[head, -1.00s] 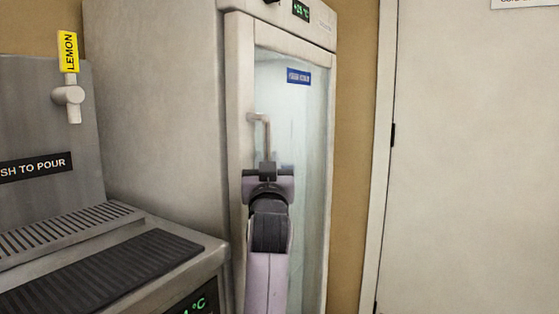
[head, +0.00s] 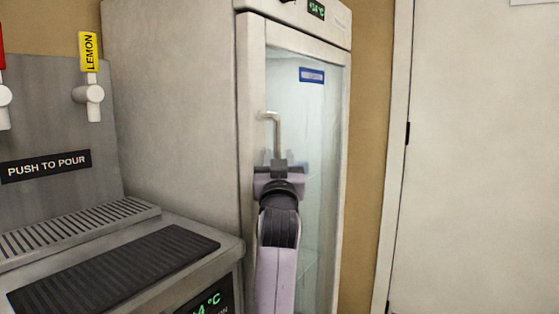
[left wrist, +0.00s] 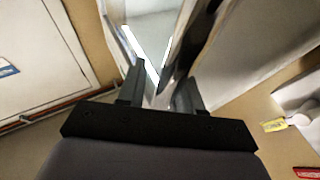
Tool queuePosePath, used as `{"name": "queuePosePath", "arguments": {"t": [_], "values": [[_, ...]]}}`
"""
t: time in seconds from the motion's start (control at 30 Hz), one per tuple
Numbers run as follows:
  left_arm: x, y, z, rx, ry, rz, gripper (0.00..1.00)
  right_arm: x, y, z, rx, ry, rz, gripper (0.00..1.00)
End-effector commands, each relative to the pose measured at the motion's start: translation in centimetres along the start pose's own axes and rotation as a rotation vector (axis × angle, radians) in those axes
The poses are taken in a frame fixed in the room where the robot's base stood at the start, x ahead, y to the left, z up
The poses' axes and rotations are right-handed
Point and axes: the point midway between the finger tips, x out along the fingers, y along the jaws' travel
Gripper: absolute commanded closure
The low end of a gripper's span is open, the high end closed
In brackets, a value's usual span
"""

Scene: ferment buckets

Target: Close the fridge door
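The fridge door (head: 315,140) has a pale frame and a glass pane with a blue label. It looks flush or nearly flush with the tall grey fridge body (head: 175,100); I cannot tell whether a small gap remains. Its bent metal handle (head: 275,128) is on the left side of the door. My left gripper (head: 279,165) is just below the visible part of the handle, in front of the door; contact is unclear. In the left wrist view, the fingers of my left gripper (left wrist: 160,90) stand apart, with the door beyond them. My right gripper is out of view.
A drink dispenser with a lemon tap (head: 90,95) and a black drip mat (head: 120,270) stands at the left, close beside the fridge. A white room door (head: 480,160) is at the right, past a strip of tan wall (head: 375,120).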

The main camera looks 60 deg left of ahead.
Motion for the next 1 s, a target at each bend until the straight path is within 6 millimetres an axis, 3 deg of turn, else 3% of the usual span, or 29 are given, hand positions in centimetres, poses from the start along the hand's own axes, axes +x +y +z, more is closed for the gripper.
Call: {"name": "queuePosePath", "arguments": {"t": [0.27, 0.7, 1.0], "values": [[-0.7, -0.5, 0.1, 0.005, -0.002, -0.014, 0.56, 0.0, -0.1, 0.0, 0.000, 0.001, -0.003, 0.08], [-6.5, 0.1, 0.0, 0.002, 0.000, -0.002, 0.56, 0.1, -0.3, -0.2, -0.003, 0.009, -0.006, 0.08], [-7.2, 0.2, -0.1, 0.003, 0.001, 0.000, 0.56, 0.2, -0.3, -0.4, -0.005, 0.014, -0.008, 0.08]]}}
